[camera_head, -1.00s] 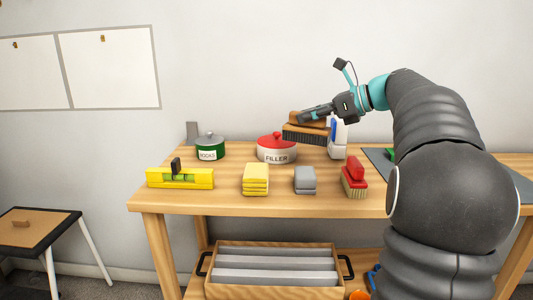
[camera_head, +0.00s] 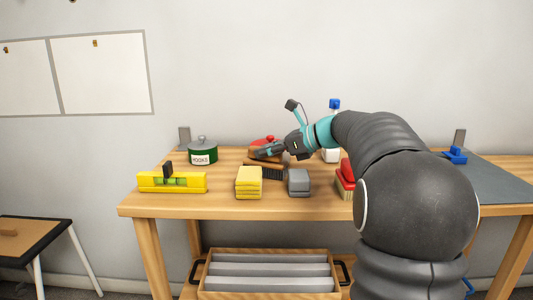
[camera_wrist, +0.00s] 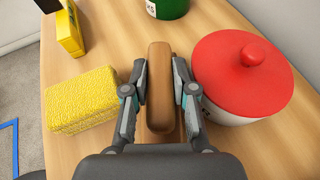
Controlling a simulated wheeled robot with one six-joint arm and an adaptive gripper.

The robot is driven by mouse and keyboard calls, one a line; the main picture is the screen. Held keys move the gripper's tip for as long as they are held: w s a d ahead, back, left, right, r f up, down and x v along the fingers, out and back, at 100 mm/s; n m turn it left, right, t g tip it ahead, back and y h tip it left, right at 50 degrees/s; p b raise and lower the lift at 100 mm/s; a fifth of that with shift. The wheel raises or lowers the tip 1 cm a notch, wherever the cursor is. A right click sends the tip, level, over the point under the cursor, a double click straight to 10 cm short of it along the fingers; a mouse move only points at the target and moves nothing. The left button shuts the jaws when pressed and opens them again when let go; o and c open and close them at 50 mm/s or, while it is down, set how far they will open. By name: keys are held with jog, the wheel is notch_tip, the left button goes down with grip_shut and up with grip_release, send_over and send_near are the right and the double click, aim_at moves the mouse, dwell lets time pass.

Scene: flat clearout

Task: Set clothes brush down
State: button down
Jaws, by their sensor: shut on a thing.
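The clothes brush (camera_head: 264,171) has a brown wooden back and dark bristles. My gripper (camera_head: 262,154) is shut on its wooden handle, low over the table, in front of the red-lidded filler pot (camera_head: 262,141). In the wrist view the brush's wooden back (camera_wrist: 160,85) lies between the two fingers of my gripper (camera_wrist: 160,92). The yellow sponge stack (camera_wrist: 84,101) is to its left and the red-lidded pot (camera_wrist: 241,75) close to its right. I cannot tell whether the bristles touch the table.
On the wooden table (camera_head: 222,206) stand a green pot (camera_head: 203,153), a yellow level (camera_head: 172,182), yellow sponges (camera_head: 248,183), grey blocks (camera_head: 299,182) and a red brush (camera_head: 346,178). A grey mat (camera_head: 490,180) lies at the right. Bare wood shows between the green pot and the sponges.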

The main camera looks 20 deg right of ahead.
jog(key=shift+f, duration=0.1)
jog(key=c, duration=0.9)
grip_release()
jog(key=shift+c, duration=0.2)
jog(key=shift+s+d+r, duration=0.15)
jog(key=shift+d+r, duration=0.05)
jog(key=v, duration=1.1)
jog(key=shift+d+p, duration=0.2)
jog(key=shift+p, duration=0.25)
jog(key=shift+s+a+r, duration=0.1)
jog(key=shift+s, duration=0.05)
